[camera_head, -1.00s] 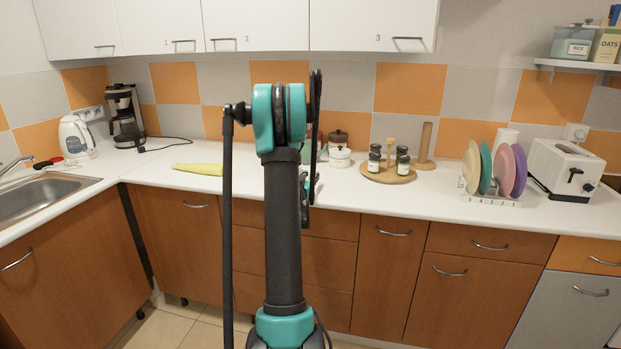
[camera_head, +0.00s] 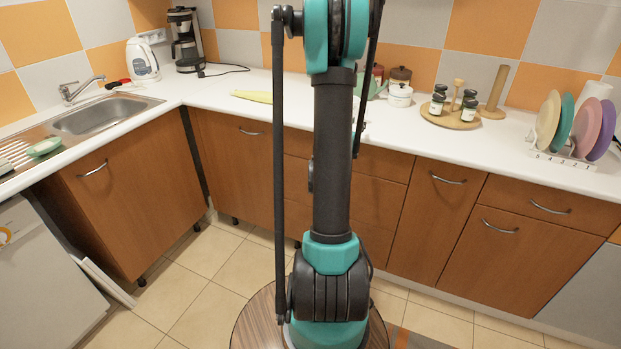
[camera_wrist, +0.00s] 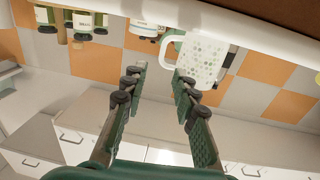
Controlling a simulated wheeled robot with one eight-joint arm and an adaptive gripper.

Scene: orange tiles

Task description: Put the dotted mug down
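The dotted mug (camera_wrist: 202,60) is white with grey-green dots. It shows in the wrist view, which is upside down, and appears to stand upright on the white counter, its handle toward the left. My gripper (camera_wrist: 161,75) is open, its two fingers clearly apart. The right finger's tip overlaps the mug's edge near the handle; I cannot tell whether it touches. In the head view the mug is hidden behind my arm, and the gripper cannot be made out.
The counter (camera_head: 215,97) holds a round wooden tray (camera_head: 450,119) with jars, a lidded white pot (camera_head: 400,95), a yellow-green item (camera_head: 252,96) and a rack of plates (camera_head: 565,156). A sink (camera_head: 105,115) is at left. Counter left of my arm is mostly clear.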

